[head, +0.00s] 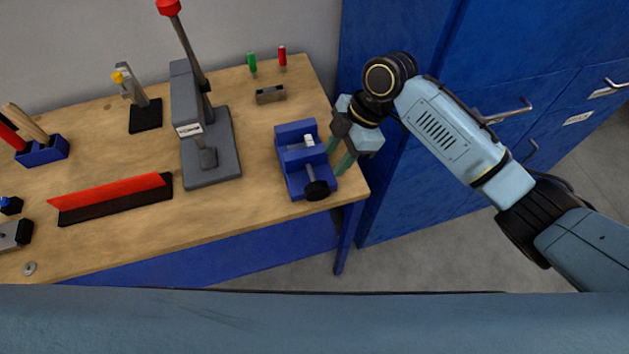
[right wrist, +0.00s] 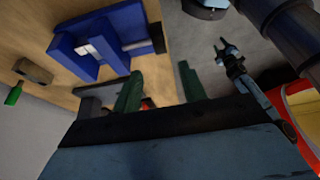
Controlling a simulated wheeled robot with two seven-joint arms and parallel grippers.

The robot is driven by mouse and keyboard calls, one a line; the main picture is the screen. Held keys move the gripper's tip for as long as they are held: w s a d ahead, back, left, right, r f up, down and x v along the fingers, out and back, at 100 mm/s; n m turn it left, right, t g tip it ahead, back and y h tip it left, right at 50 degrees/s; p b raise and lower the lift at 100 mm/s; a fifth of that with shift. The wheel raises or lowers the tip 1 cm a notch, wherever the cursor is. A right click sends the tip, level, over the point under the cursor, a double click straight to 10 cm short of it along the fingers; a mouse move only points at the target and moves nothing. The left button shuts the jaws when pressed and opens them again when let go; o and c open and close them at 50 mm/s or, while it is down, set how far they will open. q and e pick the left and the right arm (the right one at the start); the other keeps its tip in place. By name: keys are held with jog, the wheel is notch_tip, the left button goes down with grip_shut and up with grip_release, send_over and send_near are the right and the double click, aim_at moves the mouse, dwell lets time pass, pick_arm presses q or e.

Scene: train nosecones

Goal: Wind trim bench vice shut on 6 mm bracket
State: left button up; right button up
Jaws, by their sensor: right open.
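The blue bench vice (head: 296,173) stands at the right front corner of the wooden bench, with a dark round handle end (head: 316,190) at its front. A small pale piece, perhaps the bracket (head: 309,141), shows at its jaws; it also shows in the right wrist view (right wrist: 88,48) against the blue vice (right wrist: 70,62). I cannot tell whether the jaws touch it. My right gripper (head: 341,164) is open and empty, its green fingers pointing down just right of the vice. In the right wrist view, the open fingers (right wrist: 160,90) are apart from the vice.
A grey press (head: 211,160) stands left of the vice. A small metal block (head: 270,95) and green (head: 252,63) and red (head: 282,56) tools are behind it. A red-and-black tool (head: 115,200) lies farther left. Blue cabinets (head: 400,190) stand close right of the bench.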

aim_at(325, 184)
jog(key=x, duration=1.3)
grip_shut()
jog(key=shift+d+f+y+b, duration=0.1)
jog(key=shift+f+y+b, duration=0.05)
jog(key=shift+y+b, duration=0.6)
jog(key=g+y+b, duration=0.1)
jog(key=y+b, duration=0.1)
jog(key=b, duration=0.2)
jog(key=g+y+b, duration=0.1)
jog(key=y+b, duration=0.1)
jog(key=b, duration=0.2)
jog(key=shift+w+d+y, duration=0.1)
jog(key=shift+d+y, duration=0.1)
jog(key=shift+y, duration=0.05)
jog(key=shift+r+y+b, duration=0.25)
jog(key=shift+y+b, duration=0.15)
jog(key=shift+b, duration=0.2)
